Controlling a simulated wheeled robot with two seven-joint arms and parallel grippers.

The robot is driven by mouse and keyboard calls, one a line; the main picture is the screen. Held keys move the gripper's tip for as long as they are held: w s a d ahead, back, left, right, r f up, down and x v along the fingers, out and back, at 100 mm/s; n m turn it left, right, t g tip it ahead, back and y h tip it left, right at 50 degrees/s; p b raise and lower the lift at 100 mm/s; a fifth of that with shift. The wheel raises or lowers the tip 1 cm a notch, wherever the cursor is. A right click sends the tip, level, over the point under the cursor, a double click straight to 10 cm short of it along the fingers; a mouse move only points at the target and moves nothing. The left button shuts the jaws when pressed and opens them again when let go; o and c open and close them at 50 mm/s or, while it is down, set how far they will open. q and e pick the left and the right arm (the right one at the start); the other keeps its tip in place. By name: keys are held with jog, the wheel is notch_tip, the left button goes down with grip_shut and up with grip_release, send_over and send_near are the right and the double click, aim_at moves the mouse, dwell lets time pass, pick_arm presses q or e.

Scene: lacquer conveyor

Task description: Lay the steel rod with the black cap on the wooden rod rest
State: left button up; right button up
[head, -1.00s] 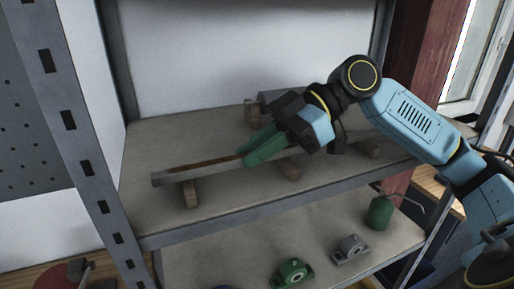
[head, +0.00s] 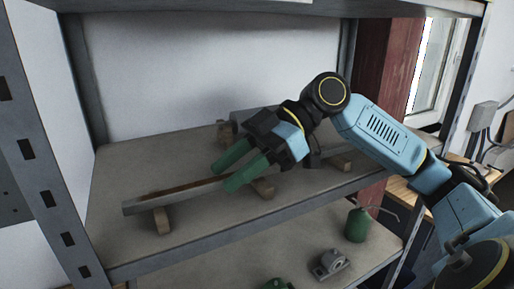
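A long grey bar (head: 150,203) with a brown upper face lies across wooden blocks on the upper shelf. I see no black cap on it, and its middle is hidden by my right gripper. The wooden blocks under it show at the left (head: 161,221), middle (head: 264,188) and right (head: 342,161); I cannot tell whether they are the rod rest. My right gripper (head: 222,179) has green fingers, spread with a gap, over the bar's middle. I cannot tell whether the fingers touch the bar. My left gripper is out of view.
A grey cylindrical thing (head: 240,117) and another wooden block (head: 224,133) stand behind the gripper, partly hidden. Metal shelf posts (head: 40,140) frame the left. The lower shelf holds a green oil can (head: 357,224) and a grey bearing block (head: 331,264). The upper shelf's back left is clear.

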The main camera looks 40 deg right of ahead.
jog(key=b+v, duration=0.2)
jog(key=v, duration=0.9)
jog(key=shift+d+r, duration=0.1)
jog(key=shift+d, duration=0.05)
jog(key=shift+s+d+r, duration=0.25)
jog(key=shift+d+r, duration=0.1)
jog(key=shift+d, duration=0.25)
